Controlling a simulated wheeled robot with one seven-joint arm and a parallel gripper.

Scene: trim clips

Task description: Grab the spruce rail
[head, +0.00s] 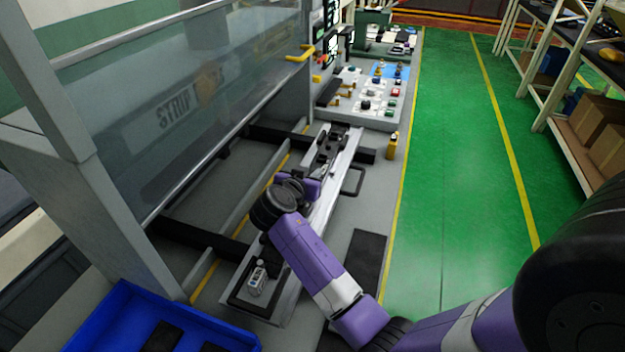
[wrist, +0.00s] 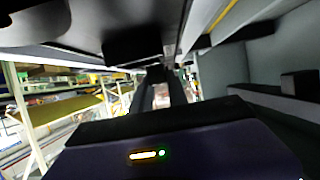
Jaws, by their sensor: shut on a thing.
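The long pale metal rail (head: 322,209), which I take for the spruce rail, runs from the front of the work bay toward the back in the head view. No green tint shows on it. Dark fittings (head: 333,148) sit on its far part. My purple wrist and gripper (head: 300,187) are over its middle, and the arm hides part of it and the fingertips. In the wrist view my two dark fingers (wrist: 161,78) reach up close together under a dark underside, shut on a part of the rail. The exact contact is too dark to see.
A small clear-and-white item (head: 258,280) stands in a dark recess at the rail's near end. A blue bin (head: 125,312) is at front left. A glass guard (head: 190,100) closes the left side. A control panel (head: 372,95) stands at the back. The green floor (head: 455,170) is clear.

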